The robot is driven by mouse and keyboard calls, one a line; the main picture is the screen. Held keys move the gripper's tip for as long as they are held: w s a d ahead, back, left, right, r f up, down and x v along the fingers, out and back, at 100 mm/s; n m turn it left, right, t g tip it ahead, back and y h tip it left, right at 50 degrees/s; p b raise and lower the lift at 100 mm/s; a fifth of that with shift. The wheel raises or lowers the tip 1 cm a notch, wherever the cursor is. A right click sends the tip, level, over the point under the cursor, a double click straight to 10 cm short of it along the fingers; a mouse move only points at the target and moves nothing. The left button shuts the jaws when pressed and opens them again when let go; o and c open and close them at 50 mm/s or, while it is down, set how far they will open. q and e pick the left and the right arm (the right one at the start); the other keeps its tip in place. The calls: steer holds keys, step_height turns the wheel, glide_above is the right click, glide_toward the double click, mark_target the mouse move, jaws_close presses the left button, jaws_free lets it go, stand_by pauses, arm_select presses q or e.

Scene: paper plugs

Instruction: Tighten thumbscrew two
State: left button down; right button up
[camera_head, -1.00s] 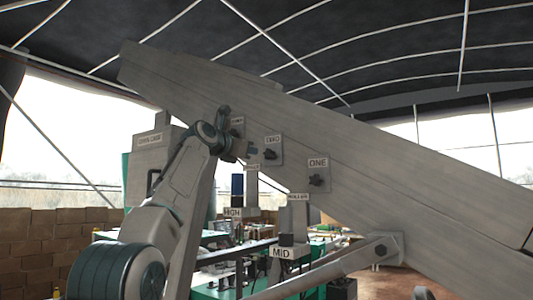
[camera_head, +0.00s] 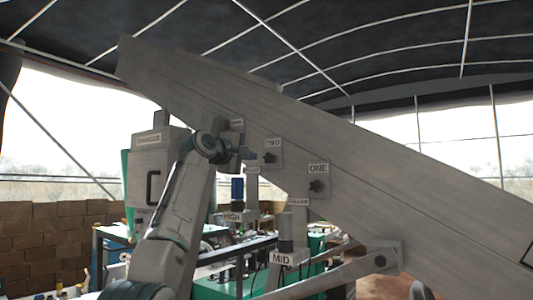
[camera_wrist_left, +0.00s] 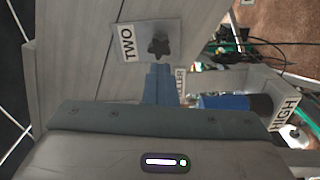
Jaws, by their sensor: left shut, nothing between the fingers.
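Thumbscrew two (camera_head: 269,157) is a dark knob on a small grey plate labelled TWO, mounted on the long slanted grey beam. In the left wrist view the knob (camera_wrist_left: 158,46) shows just beyond my fingertips. My left gripper (camera_head: 249,155) is beside the plate, left of the knob in the head view. Its blue-grey fingers (camera_wrist_left: 159,70) are shut together and empty, pointing at the knob. A small gap seems to lie between them, but contact is hard to judge. My right gripper is not in view.
Thumbscrew one (camera_head: 316,186) sits lower right on the beam (camera_head: 400,180). Below are a blue cylinder (camera_head: 237,188) at the HIGH label and a grey cylinder (camera_head: 286,230) at the MID label. A grey box (camera_head: 158,165) stands left of my arm. A cluttered green bench is behind.

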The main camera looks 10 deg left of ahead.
arm_select(q)
steer(key=m, duration=0.6)
steer(key=shift+m, duration=0.3)
steer(key=c, duration=2.1)
jaws_free()
steer(key=o, duration=1.1)
steer(key=shift+c, duration=0.2)
